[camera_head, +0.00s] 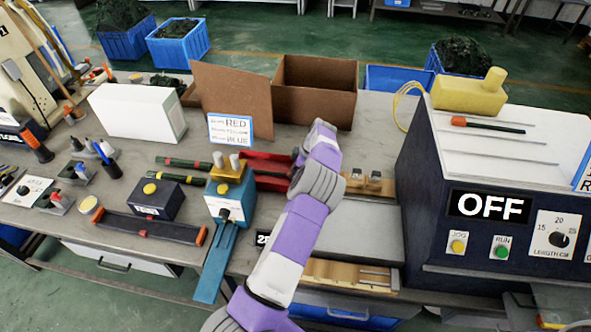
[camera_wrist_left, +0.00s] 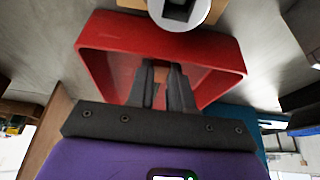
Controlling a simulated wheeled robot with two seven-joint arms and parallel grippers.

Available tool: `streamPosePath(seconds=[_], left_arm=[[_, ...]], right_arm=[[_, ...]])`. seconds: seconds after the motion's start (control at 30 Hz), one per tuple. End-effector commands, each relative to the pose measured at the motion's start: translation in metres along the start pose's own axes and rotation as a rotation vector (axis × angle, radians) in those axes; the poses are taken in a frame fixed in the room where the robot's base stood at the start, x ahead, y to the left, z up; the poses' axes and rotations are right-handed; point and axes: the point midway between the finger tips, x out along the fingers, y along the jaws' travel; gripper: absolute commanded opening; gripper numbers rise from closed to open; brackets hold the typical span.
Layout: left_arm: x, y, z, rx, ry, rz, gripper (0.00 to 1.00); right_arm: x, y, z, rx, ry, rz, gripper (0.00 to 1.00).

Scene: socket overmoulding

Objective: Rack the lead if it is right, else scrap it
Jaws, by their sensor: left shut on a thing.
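My left arm reaches up the middle of the head view and hides its own fingertips there. In the left wrist view the left gripper (camera_wrist_left: 166,72) is at a red frame-like thing (camera_wrist_left: 160,42) with sloping sides, which also shows in the head view (camera_head: 262,157). Its fingers are nearly together; a little orange-brown shows between them, but what they hold is not clear. A pale round part with a dark square hole (camera_wrist_left: 180,10) overlaps the red rim. My right gripper is not in view.
The blue press (camera_head: 226,203) stands left of my arm. A cardboard box (camera_head: 315,90) stands behind it. A large machine reading OFF (camera_head: 489,207) fills the right. A wooden rack-like part (camera_head: 345,275) lies at the front. A white box (camera_head: 137,112) stands at back left.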

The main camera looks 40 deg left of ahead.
Motion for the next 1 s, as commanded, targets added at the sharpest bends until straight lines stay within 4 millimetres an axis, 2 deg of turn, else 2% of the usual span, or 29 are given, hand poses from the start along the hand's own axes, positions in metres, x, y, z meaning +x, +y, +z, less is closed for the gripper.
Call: streamPosePath(seconds=[0.17,0.2,0.37,0.4,0.73,1.0], left_arm=[[-0.001,0.0,0.0,0.0,0.0,0.0,0.0],[-0.001,0.0,0.0,0.0,0.0,0.0,0.23],[-0.001,0.0,0.0,0.0,0.0,0.0,0.48],[-0.001,0.0,0.0,0.0,0.0,0.0,0.5],[-0.007,0.0,0.0,0.0,-0.001,0.001,0.5],[-0.051,0.001,-0.001,0.0,-0.001,0.003,0.5]], right_arm=[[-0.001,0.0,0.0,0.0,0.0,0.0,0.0],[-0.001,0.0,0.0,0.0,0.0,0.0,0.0],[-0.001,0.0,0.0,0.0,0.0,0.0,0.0],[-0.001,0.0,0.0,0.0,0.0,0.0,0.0],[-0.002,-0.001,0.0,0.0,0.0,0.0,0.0],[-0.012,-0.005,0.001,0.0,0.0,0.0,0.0]])
